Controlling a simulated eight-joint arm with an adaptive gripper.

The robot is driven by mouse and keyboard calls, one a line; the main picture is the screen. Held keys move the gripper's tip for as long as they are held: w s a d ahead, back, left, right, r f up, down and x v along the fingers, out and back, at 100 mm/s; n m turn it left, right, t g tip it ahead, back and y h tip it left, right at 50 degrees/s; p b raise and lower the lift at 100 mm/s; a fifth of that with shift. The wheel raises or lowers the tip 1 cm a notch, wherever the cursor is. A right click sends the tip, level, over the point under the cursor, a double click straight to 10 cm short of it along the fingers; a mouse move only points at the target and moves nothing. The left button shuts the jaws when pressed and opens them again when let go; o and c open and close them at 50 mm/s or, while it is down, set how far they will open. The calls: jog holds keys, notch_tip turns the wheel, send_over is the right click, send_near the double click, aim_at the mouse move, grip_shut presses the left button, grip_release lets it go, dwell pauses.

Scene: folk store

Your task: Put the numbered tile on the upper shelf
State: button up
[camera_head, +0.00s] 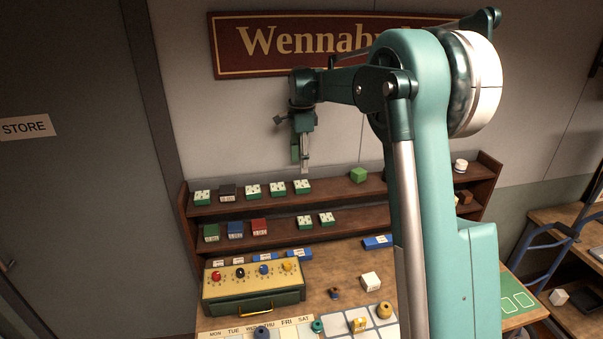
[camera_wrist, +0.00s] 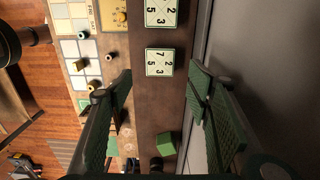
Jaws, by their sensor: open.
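Several white-faced, green-edged numbered tiles stand in the rack. On its upper shelf (camera_head: 330,190) are a tile at the left end (camera_head: 202,197) and a row of three, ending in a right-hand tile (camera_head: 302,186). Two more tiles (camera_head: 304,222) (camera_head: 327,219) stand on the shelf below. My gripper (camera_head: 305,169) hangs above the upper shelf, just above the row's right end. In the wrist view, my open fingers (camera_wrist: 162,85) are spread across the shelf board, with nothing between them. A tile with digits (camera_wrist: 160,62) lies just beyond the fingertips, and another tile (camera_wrist: 160,12) lies further off.
A green block (camera_head: 358,174) stands on the upper shelf to the right; it also shows in the wrist view (camera_wrist: 165,143). A dark box (camera_head: 227,193) stands among the tiles. Below are coloured boxes (camera_head: 235,230), a knobbed panel (camera_head: 252,275) and a white block (camera_head: 371,282).

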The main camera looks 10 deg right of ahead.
jog(key=shift+r, duration=1.7)
jog(key=s+r+n+t, duration=0.1)
jog(key=s+r+n, duration=0.15)
jog(key=s, duration=0.65)
jog(key=s+r+n+t, duration=0.1)
jog(key=s+r+n, duration=0.15)
jog(key=s, duration=0.65)
jog(key=s+r+n+t, duration=0.2)
jog(key=s+n, duration=0.2)
jog(key=s, duration=0.5)
jog(key=s+f+n+t, duration=0.1)
jog(key=s+f+n, duration=0.2)
jog(key=s, duration=0.5)
jog(key=s+d+f+n+t, duration=0.1)
jog(key=s+f+n, duration=0.2)
jog(key=s, duration=0.6)
jog(key=s+f+n+t, duration=0.1)
jog(key=s+f+n, duration=0.2)
jog(key=s+f, duration=0.4)
jog(key=shift+s+d, duration=0.2)
jog(key=shift+s, duration=0.75)
